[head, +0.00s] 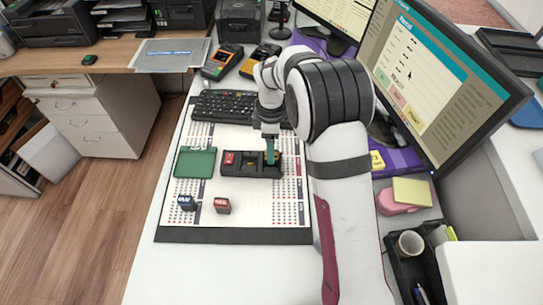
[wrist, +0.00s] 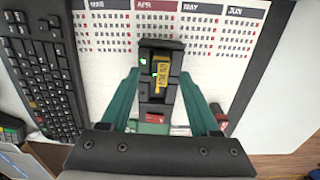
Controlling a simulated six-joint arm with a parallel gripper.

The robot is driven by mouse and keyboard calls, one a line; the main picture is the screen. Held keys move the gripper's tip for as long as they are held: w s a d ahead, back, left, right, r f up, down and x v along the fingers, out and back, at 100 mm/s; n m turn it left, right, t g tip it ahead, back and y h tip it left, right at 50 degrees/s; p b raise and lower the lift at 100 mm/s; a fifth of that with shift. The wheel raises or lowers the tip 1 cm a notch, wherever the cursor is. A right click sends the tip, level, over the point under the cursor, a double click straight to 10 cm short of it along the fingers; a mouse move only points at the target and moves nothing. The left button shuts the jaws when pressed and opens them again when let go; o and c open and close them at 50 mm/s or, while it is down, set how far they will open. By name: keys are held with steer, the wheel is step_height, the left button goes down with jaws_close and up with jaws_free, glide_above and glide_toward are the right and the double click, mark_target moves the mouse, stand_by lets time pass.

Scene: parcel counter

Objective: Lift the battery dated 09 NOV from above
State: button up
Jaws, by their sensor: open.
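A black holder (head: 238,167) lies on the calendar mat and also shows in the wrist view (wrist: 157,46). In the wrist view a yellow battery (wrist: 161,72) with dark print sits in it; the print is too small to read as a date. My gripper (head: 271,157) is over the right part of the holder, pointing down. Its green fingers (wrist: 160,80) are open, one on each side of the holder and yellow battery, with nothing held. A red piece (head: 229,158) sits at the holder's left end. In the head view my gripper hides the yellow battery.
A green box (head: 195,162) lies left of the holder. A blue block (head: 187,203) and a red block (head: 222,205) stand in front on the mat (head: 260,218). A keyboard (head: 235,106) lies behind, and a monitor (head: 430,75) stands right.

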step_height(320, 180, down, 3)
steer(key=shift+f, duration=0.15)
jaws_close()
